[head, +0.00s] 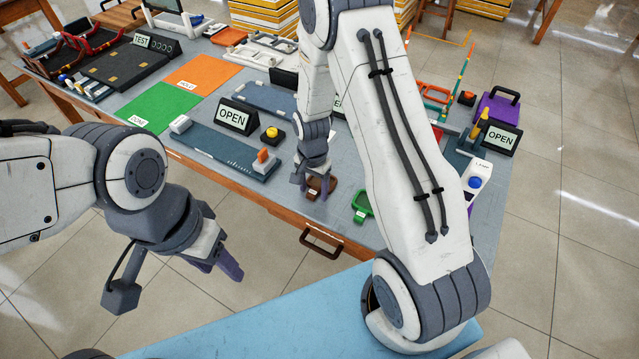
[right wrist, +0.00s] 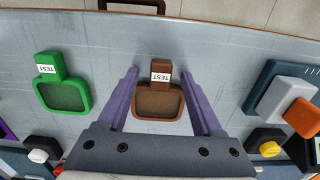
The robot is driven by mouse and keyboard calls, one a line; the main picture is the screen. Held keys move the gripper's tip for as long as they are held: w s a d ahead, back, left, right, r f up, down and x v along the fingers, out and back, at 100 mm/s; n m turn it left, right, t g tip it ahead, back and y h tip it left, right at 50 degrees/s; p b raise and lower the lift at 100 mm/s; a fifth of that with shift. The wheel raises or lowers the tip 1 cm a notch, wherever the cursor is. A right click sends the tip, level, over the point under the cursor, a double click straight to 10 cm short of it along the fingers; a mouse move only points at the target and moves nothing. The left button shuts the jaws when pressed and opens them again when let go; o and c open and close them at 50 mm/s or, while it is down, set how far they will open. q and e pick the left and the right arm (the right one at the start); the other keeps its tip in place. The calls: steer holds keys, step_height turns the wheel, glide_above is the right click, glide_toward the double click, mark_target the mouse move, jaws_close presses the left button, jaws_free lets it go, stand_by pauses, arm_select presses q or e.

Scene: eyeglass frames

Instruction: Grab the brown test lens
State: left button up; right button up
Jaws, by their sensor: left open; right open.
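The brown test lens (head: 321,187) lies flat on the grey table near its front edge. In the right wrist view the brown lens (right wrist: 159,101) shows a square rim and a handle tab with a white TEST label. My right gripper (head: 312,187) is over it, with the open purple fingers (right wrist: 160,101) on either side of the lens and a gap at each side. My left gripper (head: 228,268) is open and empty, off the front of the table at the left.
A green test lens (right wrist: 64,95) lies beside the brown one; the head view shows it too (head: 362,205). A slider board (head: 215,146) with an orange knob, an OPEN sign (head: 236,115) and a yellow button (head: 270,133) stand nearby. A drawer handle (head: 321,243) sticks out below the table edge.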

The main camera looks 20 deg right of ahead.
mark_target(315, 190)
jaws_close()
steer(key=shift+r, duration=0.15)
steer(key=r, duration=0.4)
steer(key=shift+w+d+r, duration=0.1)
steer(key=shift+d, duration=0.1)
steer(key=w+d+r, duration=0.1)
steer(key=d+r, duration=0.2)
steer(key=d, duration=0.2)
steer(key=w+d+r+b, duration=0.1)
steer(key=w+d+r, duration=0.1)
steer(key=d, duration=0.4)
steer(key=shift+r, duration=0.75)
